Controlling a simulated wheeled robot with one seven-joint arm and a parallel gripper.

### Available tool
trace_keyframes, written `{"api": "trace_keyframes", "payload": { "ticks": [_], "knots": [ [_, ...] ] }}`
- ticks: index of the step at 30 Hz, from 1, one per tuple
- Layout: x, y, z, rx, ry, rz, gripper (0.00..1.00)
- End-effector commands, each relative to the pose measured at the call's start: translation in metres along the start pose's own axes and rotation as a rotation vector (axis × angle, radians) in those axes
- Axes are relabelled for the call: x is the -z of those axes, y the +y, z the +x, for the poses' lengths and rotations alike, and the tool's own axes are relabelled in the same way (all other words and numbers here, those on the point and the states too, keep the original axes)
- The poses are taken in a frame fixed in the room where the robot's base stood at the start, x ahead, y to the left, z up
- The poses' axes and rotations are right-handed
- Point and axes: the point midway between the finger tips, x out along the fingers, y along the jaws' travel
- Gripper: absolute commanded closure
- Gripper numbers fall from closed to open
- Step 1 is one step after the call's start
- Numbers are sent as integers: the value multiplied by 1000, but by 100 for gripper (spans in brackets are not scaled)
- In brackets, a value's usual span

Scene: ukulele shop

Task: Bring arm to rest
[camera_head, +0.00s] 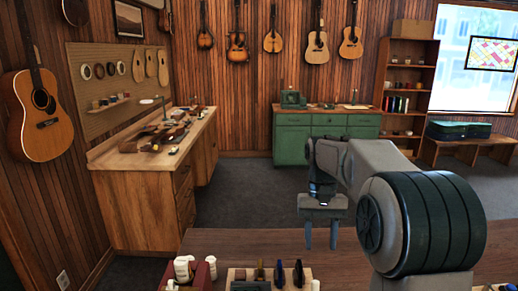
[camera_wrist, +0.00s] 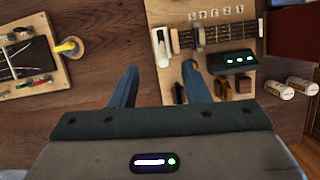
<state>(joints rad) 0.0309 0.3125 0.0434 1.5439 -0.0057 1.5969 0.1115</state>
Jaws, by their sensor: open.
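My gripper (camera_head: 321,233) hangs from my arm above the brown table (camera_head: 340,250) in the head view, fingers pointing down. Its two fingers stand apart with nothing between them. In the wrist view the open fingers (camera_wrist: 157,85) show over a wooden board (camera_wrist: 182,14) that holds a short fretted neck piece (camera_wrist: 235,33), a dark device with green lights (camera_wrist: 232,60) and several small dark and brown pieces. The gripper touches none of these that I can see.
A wooden workbench (camera_head: 150,165) and green cabinet (camera_head: 325,135) stand beyond open floor.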

Motion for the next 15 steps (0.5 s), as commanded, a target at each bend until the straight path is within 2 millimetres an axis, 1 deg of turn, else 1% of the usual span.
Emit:
{"api": "trace_keyframes", "payload": {
  "ticks": [1,8,15],
  "knots": [
    [-11,1,2,1,31,-4,58],
    [-53,5,15,6,170,-27,58],
    [-96,10,39,12,316,-49,58]
  ]
}}
